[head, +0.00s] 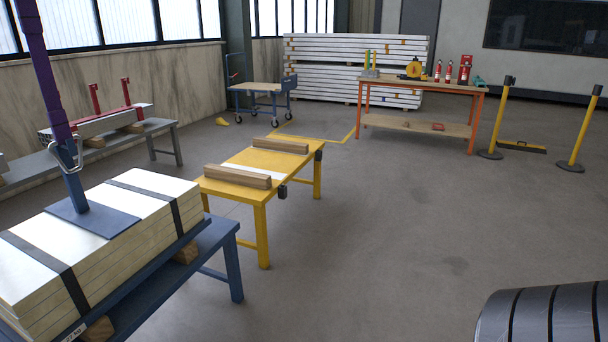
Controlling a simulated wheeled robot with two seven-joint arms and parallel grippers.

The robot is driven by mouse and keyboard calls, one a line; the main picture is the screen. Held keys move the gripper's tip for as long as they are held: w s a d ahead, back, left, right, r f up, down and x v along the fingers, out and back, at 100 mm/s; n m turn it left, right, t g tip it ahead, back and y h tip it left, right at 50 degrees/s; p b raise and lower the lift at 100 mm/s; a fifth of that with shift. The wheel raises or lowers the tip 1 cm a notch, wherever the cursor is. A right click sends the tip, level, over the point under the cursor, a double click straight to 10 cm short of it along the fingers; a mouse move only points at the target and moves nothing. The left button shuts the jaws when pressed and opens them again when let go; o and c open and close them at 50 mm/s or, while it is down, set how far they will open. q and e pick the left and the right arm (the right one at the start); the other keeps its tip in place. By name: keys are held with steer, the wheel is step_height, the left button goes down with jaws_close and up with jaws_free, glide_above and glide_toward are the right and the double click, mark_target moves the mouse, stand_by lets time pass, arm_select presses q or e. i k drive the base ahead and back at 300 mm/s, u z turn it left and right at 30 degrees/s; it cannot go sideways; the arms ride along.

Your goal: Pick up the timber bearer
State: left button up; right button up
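Two timber bearers lie across a yellow table (212,187) in the middle left of the head view. The nearer timber bearer (238,177) is a brown squared block near the table's front end. The farther timber bearer (280,146) lies near the back end. They are apart, with a white strip on the tabletop between them. I cannot tell which of them the task means. Neither of my grippers shows in this view.
A strapped stack of pale panels (150,205) on a blue bench fills the lower left, with a purple sling above it. An orange workbench (420,83) stands at the back, with yellow posts (497,118) to its right. A black wrapped roll (545,315) is lower right. The middle floor is clear.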

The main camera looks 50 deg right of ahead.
mark_target(249, 179)
steer(key=z, duration=1.25)
steer(key=k, duration=0.25)
steer(key=z, duration=1.1)
steer(key=i, duration=3.1)
steer(key=u, duration=1)
steer(key=i, duration=1.45)
steer(key=u, duration=1.3)
